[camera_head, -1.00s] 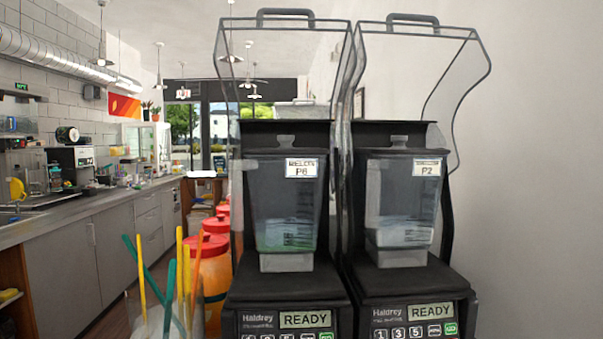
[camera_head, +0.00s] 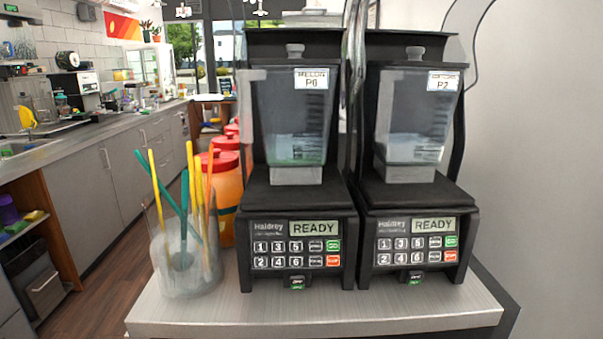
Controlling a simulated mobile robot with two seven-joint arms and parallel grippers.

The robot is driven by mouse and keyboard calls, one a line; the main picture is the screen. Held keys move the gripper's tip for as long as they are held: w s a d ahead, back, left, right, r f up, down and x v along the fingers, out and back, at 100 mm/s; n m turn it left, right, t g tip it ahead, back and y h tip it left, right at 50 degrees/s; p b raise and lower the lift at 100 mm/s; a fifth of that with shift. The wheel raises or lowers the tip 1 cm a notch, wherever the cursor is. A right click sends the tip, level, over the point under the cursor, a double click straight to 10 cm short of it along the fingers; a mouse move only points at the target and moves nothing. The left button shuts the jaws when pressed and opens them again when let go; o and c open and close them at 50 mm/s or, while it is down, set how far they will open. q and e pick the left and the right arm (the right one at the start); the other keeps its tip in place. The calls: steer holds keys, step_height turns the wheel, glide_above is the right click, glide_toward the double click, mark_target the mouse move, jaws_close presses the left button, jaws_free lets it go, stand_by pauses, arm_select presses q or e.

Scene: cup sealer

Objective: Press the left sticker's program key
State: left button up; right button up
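Two black blenders stand side by side on a light counter. The left blender's jar (camera_head: 292,125) bears a white sticker (camera_head: 311,79) that reads "P6", with a word above it that looks like "MELON". The right jar (camera_head: 415,120) bears a sticker (camera_head: 443,81) that reads "P2". The left keypad (camera_head: 296,253) has number keys 1 to 6, with key 6 (camera_head: 296,262) at the right of its lower number row, plus green and red keys. The right keypad (camera_head: 415,250) has the same layout. Both displays read "READY". Neither of my grippers is in view.
A clear container (camera_head: 185,262) with yellow, green and orange sticks stands left of the blenders. Orange jars with red lids (camera_head: 222,175) stand behind it. The counter's front strip (camera_head: 300,312) is clear. A grey wall is at the right.

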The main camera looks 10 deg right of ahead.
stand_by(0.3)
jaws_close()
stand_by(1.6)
